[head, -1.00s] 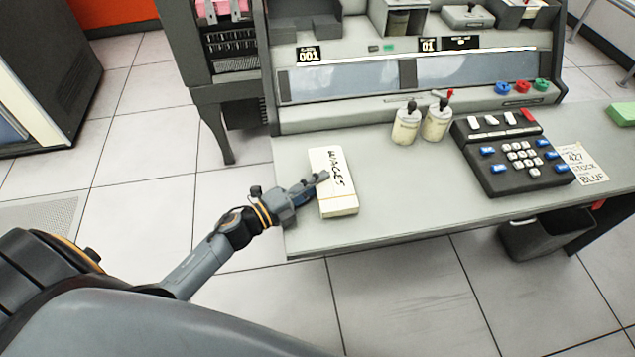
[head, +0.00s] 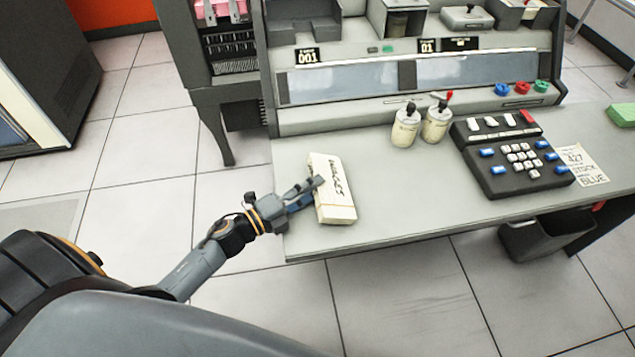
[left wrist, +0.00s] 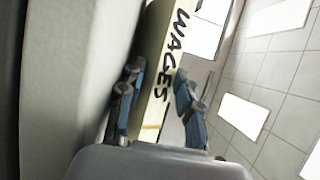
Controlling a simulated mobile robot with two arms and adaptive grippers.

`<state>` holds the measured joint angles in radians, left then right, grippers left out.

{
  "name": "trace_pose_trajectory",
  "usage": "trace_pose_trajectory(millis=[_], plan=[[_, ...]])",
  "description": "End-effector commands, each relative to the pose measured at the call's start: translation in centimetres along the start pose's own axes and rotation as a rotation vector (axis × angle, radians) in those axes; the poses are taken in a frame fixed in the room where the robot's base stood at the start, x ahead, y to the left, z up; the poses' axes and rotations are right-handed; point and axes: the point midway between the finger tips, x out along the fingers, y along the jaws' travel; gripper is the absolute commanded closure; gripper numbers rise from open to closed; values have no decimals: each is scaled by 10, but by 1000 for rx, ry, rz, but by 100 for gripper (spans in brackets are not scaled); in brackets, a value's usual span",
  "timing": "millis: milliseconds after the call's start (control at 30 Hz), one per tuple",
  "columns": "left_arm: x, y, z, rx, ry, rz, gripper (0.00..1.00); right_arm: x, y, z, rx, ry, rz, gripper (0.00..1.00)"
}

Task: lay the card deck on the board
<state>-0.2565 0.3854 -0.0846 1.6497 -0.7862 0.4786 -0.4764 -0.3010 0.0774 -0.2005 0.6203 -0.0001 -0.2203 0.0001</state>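The card deck (head: 333,190) is a cream block marked "WAGES", at the left end of the grey desk (head: 390,200) in the head view. My left gripper (head: 314,192) reaches in from the left, one finger lying over the deck's left part and the other at its left side. In the left wrist view the deck (left wrist: 158,85) stands between the two fingers (left wrist: 160,100), which look pressed against it. Whether the deck is raised off the desk is hard to tell. I see nothing clearly recognisable as the board. My right gripper is not in view.
Two cream canisters (head: 420,126) stand behind and right of the deck. A black keypad (head: 512,155) and a paper note (head: 580,166) lie farther right. A grey console (head: 410,75) rises at the back. The desk's middle front is clear.

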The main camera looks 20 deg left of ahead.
Motion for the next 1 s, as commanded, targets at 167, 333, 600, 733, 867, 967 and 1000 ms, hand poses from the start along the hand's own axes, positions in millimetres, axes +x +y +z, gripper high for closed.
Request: trace_pose_trajectory(millis=[167, 333, 600, 733, 867, 967, 1000], plan=[[-46, 6, 1, -5, -4, 12, 68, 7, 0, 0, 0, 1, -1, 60], [-78, 3, 2, -4, -5, 6, 68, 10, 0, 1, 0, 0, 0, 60], [-101, 0, 2, -2, -3, 0, 68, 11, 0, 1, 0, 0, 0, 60], [-102, -1, 2, -2, -4, -1, 68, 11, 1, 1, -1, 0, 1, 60], [-102, -2, 2, -1, -4, -2, 68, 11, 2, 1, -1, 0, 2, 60], [-102, -2, 3, -1, -4, -2, 46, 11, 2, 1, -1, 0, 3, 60], [-102, -2, 3, -1, -4, -2, 38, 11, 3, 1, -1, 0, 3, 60]])
